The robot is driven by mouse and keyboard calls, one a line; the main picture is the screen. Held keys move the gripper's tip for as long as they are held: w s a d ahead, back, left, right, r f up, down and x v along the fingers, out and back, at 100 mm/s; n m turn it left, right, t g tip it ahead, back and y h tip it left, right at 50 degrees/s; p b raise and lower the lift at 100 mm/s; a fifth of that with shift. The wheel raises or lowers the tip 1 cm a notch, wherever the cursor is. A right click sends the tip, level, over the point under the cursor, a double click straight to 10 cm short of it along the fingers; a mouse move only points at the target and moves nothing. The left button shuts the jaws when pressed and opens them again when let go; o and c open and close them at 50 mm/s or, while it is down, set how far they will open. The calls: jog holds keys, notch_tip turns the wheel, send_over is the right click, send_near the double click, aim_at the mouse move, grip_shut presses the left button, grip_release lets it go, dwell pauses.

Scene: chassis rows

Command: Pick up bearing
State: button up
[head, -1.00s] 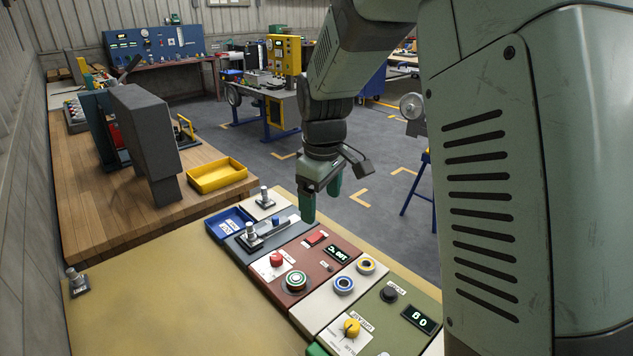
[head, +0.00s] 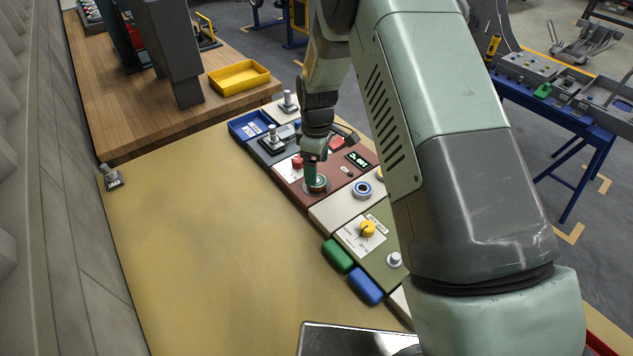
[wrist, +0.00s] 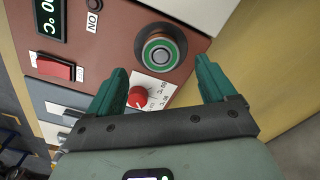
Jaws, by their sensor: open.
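A round bearing (wrist: 160,53) with a green ring, a metal rim and a dark centre sits on a red-brown panel (wrist: 112,40). It also shows in the head view (head: 318,184), partly hidden by my gripper. My gripper (wrist: 162,66) is open and empty, its two green fingers spread wide. In the wrist view the bearing lies between and just beyond the fingertips. In the head view my gripper (head: 312,175) is low over the panel at the bearing. I cannot tell whether a finger touches it. A blue-ringed bearing (head: 362,189) lies on the pale panel beside it.
A red knob (wrist: 138,97) and a red switch (wrist: 56,68) stand on the panels near the fingers. A blue tray (head: 252,125) and metal posts stand behind. A yellow knob (head: 367,229) is on the green panel. The tan tabletop (head: 220,230) at left is largely clear.

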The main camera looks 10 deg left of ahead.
notch_tip(320, 180, down, 4)
jog(key=shift+f, duration=0.25)
jog(key=shift+c, duration=0.3)
jog(key=c, duration=1.3)
jog(key=shift+o, duration=0.2)
notch_tip(320, 180, up, 10)
jog(key=shift+f, duration=4.8)
